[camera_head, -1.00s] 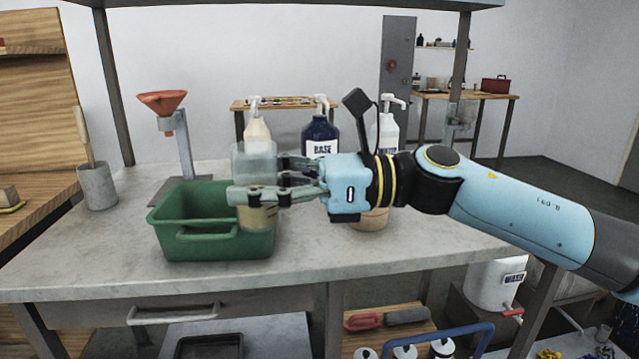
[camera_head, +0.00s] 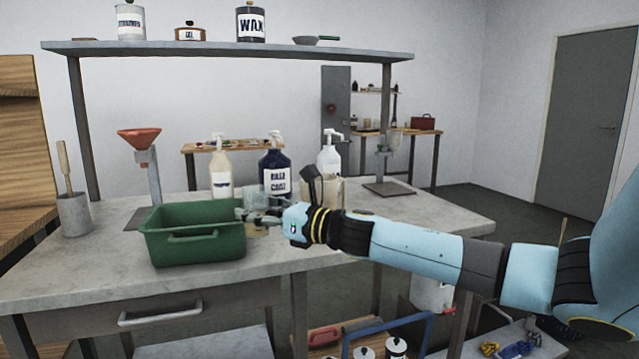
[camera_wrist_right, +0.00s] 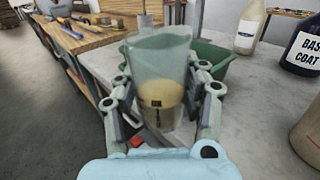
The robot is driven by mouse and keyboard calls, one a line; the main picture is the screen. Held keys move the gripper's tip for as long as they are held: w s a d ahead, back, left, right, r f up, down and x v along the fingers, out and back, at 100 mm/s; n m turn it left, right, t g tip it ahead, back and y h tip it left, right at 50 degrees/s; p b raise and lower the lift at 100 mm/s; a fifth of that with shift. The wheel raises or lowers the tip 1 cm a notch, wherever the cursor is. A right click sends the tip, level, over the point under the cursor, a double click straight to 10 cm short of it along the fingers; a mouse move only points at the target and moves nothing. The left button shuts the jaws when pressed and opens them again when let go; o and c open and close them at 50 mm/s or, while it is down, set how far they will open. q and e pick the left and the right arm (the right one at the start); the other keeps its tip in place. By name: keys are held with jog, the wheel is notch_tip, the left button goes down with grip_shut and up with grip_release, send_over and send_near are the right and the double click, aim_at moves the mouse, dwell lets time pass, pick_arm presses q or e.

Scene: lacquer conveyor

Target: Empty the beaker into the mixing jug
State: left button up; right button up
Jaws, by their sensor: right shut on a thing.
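My right gripper (camera_head: 252,215) is shut on the beaker (camera_head: 262,195), a clear cup with tan liquid in its lower part. The beaker is upright at the right end of the green tub. In the right wrist view the fingers (camera_wrist_right: 163,100) close around the beaker (camera_wrist_right: 155,55) from both sides, with the liquid level visible inside. A beige container (camera_head: 330,190), perhaps the mixing jug, stands behind my right wrist and is partly hidden by it. Its side also shows at the right edge of the right wrist view (camera_wrist_right: 308,135). My left gripper is not in view.
The green tub (camera_head: 195,247) sits left of the beaker. A funnel stand (camera_head: 150,175) is at the back left. A shelf (camera_head: 230,49) spans above. The front left worktop is clear.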

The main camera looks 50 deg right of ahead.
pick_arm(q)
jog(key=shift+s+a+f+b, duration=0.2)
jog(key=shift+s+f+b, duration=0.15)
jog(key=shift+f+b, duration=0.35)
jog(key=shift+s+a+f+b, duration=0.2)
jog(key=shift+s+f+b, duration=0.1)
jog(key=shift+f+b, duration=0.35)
pick_arm(e)
jog(key=w+d+f+m+h, duration=0.1)
jog(key=w+d+m+h, duration=0.1)
jog(key=d, duration=0.5)
jog(key=w+d+f+m+h, duration=0.1)
jog(key=w+d+m+h, duration=0.1)
jog(key=d, duration=0.5)
jog(key=shift+w+h, duration=0.5)
jog(key=shift+h, duration=0.7)
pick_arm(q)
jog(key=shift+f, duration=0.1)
pick_arm(e)
jog(key=shift+w+d+r, duration=0.1)
